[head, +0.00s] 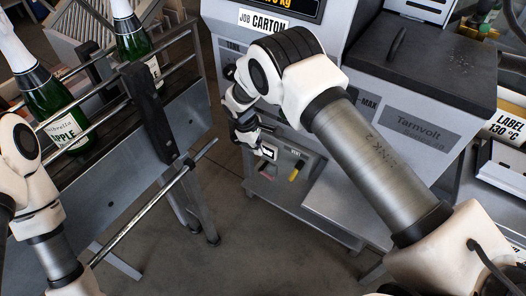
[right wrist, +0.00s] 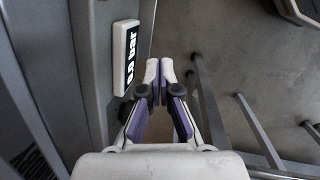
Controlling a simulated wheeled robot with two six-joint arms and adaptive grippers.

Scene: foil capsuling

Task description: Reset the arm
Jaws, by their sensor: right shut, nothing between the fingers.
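My right gripper (head: 266,152) hangs in front of the grey machine, close to its lower front panel. In the right wrist view the right gripper (right wrist: 160,68) has its two fingertips together, with nothing between them. My left arm comes in at the left edge, but its gripper is out of view.
A bottle labelled "APPLE" (head: 60,118) and another bottle (head: 136,45) stand in the railed conveyor (head: 130,185). The floor (head: 250,250) between is clear.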

